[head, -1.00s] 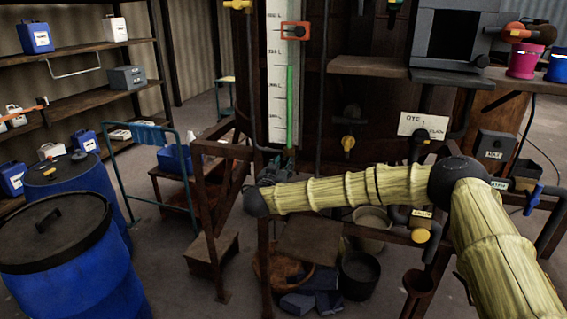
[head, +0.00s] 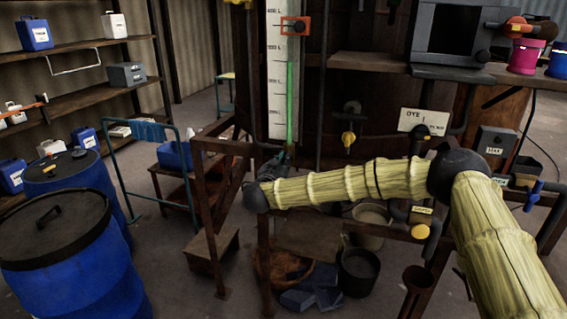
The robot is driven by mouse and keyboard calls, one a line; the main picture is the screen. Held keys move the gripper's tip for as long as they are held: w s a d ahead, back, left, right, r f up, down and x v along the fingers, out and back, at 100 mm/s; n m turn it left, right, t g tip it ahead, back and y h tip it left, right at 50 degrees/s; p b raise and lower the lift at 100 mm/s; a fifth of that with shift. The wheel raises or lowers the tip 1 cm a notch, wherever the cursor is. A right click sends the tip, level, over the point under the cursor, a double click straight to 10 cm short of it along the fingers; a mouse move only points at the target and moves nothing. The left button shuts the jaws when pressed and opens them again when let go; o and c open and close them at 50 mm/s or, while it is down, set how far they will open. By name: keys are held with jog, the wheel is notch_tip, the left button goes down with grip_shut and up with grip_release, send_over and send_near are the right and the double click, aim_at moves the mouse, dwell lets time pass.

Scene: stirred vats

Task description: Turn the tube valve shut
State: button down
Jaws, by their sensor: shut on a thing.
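The tall sight tube with green liquid (head: 289,100) runs up the white scale board (head: 275,80) on the dark vat. The tube valve at its foot is mostly hidden by my gripper (head: 279,161), so I cannot make out its handle angle. My gripper is small and dark in the head view, at the lower end of the tube. It is shut on the tube valve. My arm reaches in from the right, below the valve's height.
A yellow-handled valve (head: 348,139) and a dye sign (head: 423,121) are to the right. Blue drums (head: 70,265) stand at left. A dark bucket (head: 358,272) is below my arm. An orange-red marker (head: 295,26) sits high on the scale.

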jog(key=shift+f+m+b, duration=0.1)
jog(key=shift+m+b, duration=0.2)
jog(key=shift+b, duration=0.2)
jog(key=m+b, duration=0.5)
jog(key=b, duration=0.1)
jog(key=m+b, duration=0.6)
jog(key=b, duration=0.1)
jog(key=d+f+m+b, duration=0.1)
jog(key=m+b, duration=0.4)
jog(key=b, duration=0.1)
jog(key=shift+s+m+b, duration=0.15)
jog(key=shift+m+b, duration=0.25)
jog(key=c, duration=1.5)
grip_release()
jog(key=shift+o, duration=0.2)
jog(key=shift+s, duration=0.1)
